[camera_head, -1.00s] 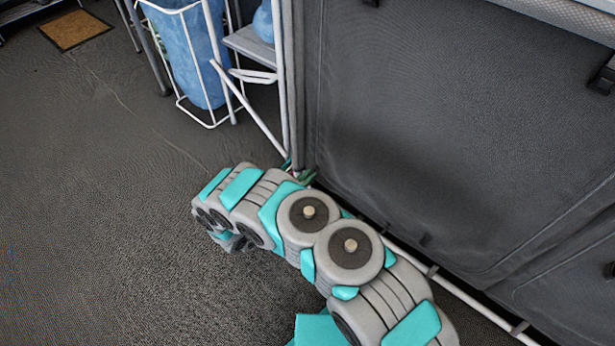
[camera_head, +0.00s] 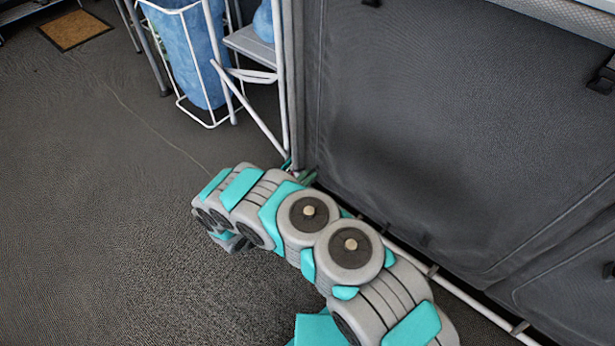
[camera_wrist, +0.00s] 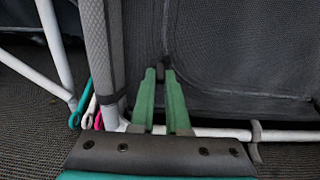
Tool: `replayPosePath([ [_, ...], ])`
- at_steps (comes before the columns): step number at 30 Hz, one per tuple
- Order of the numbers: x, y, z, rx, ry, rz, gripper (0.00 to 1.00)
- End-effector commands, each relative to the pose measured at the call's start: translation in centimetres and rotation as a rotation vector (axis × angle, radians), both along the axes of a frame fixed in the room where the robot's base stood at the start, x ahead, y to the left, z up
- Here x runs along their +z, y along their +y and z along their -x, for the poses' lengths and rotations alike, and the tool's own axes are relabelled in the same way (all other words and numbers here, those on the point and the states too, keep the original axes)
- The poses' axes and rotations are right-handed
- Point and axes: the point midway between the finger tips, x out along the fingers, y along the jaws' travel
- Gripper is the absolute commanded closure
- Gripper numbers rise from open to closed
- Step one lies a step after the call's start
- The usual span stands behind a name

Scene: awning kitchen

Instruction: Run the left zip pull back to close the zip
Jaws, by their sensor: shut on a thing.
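My gripper (camera_wrist: 160,76) shows in the wrist view with its two green fingers pointing up at the grey fabric front (camera_wrist: 230,55) of the kitchen unit. The fingertips are shut on a small dark zip pull (camera_wrist: 160,70), low on the fabric near its left edge. A seam runs up from the pull along the fabric; I cannot tell how far the zip is open. In the head view my arm covers most of the gripper, and the zip pull cannot be made out against the fabric front (camera_head: 430,120).
A white rail (camera_wrist: 220,132) runs along the bottom of the unit, beside a grey upright post (camera_wrist: 101,50). Teal, white and pink hooks (camera_wrist: 98,115) hang left of it. A white wire stand with a blue bag (camera_head: 190,55) stands behind. The carpet (camera_head: 100,220) at left is clear.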

Motion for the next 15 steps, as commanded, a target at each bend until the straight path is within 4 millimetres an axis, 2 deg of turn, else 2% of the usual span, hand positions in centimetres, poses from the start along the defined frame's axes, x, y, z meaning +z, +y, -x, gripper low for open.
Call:
replayPosePath([
  [9,-4.7,-0.2,-0.1,-0.002,0.0,0.002,1.0],
  [15,-4.8,-0.1,-0.1,0.0,0.0,0.0,1.0],
])
